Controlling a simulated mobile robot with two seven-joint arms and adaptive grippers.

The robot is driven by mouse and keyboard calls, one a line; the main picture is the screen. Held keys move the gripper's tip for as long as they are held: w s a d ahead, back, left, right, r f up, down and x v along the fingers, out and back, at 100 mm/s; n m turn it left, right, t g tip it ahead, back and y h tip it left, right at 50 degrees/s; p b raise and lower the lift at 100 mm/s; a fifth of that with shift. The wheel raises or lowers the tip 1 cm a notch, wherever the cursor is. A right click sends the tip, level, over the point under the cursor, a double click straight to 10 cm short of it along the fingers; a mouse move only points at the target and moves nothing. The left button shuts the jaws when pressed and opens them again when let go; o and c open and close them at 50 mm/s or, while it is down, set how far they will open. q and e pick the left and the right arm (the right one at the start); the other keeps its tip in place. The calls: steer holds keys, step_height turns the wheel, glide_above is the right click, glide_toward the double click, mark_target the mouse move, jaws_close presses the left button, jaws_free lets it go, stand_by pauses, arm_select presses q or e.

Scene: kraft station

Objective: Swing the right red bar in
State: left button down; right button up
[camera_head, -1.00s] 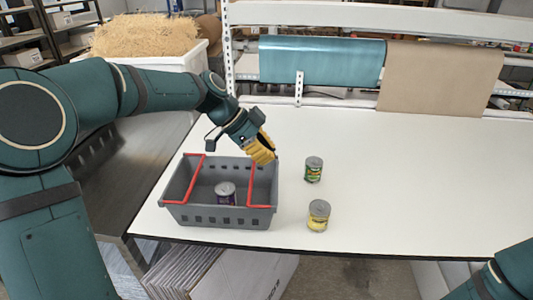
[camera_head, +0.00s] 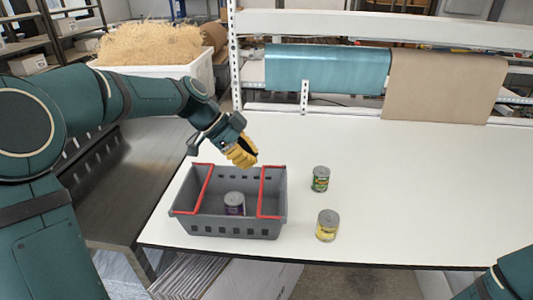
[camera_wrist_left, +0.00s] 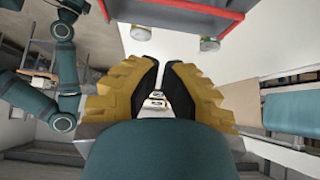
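A grey slotted basket (camera_head: 235,228) stands at the table's left front with two red bars on its rim. The right red bar (camera_head: 262,190) lies toward the right end, and the left red bar (camera_head: 207,185) toward the left end. My right gripper is out of view.
A green can (camera_head: 320,179) and a yellow can (camera_head: 327,225) stand on the white table (camera_head: 420,190) right of the basket. The table's right side is clear. A shelf with teal and brown rolls (camera_head: 445,85) borders the back.

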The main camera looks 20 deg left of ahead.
arm_select(q)
steer(key=shift+s+a+f, duration=0.25)
steer(key=shift+a, duration=0.45)
steer(key=shift+s+a+f, duration=0.25)
steer(key=shift+a, duration=0.4)
